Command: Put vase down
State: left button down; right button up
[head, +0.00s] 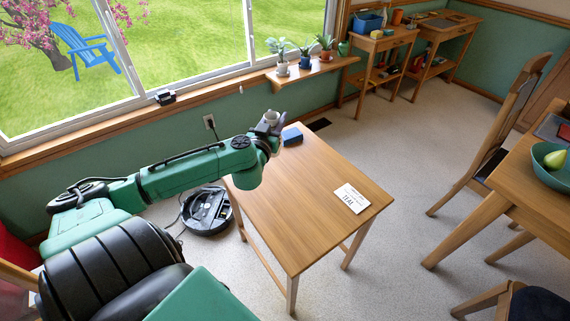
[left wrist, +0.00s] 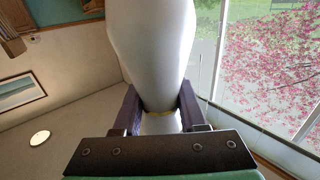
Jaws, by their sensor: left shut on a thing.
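The vase (left wrist: 152,45) is pale grey and smooth and fills the top middle of the left wrist view. My left gripper (left wrist: 160,112) is shut on it, with a dark finger on each side of its narrow lower part. In the head view the vase (head: 271,117) shows small and partly hidden by my left gripper (head: 268,130), over the far left corner of the small wooden table (head: 305,215). I cannot tell whether the vase's base touches the tabletop. My right gripper is not in view.
A blue block (head: 292,136) is on the table close to the vase, and a white card (head: 351,198) lies near the right edge. The middle of the tabletop is clear. A round black robot vacuum (head: 208,212) is on the floor. Potted plants stand on the sill shelf (head: 312,71).

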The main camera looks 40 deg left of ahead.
pick_arm(q)
notch_tip(320, 180, down, 15)
jog(key=b, duration=0.6)
jog(key=shift+c, duration=2.3)
grip_release()
jog(key=shift+f, duration=0.1)
jog(key=p+v, duration=0.2)
jog(key=v, duration=1)
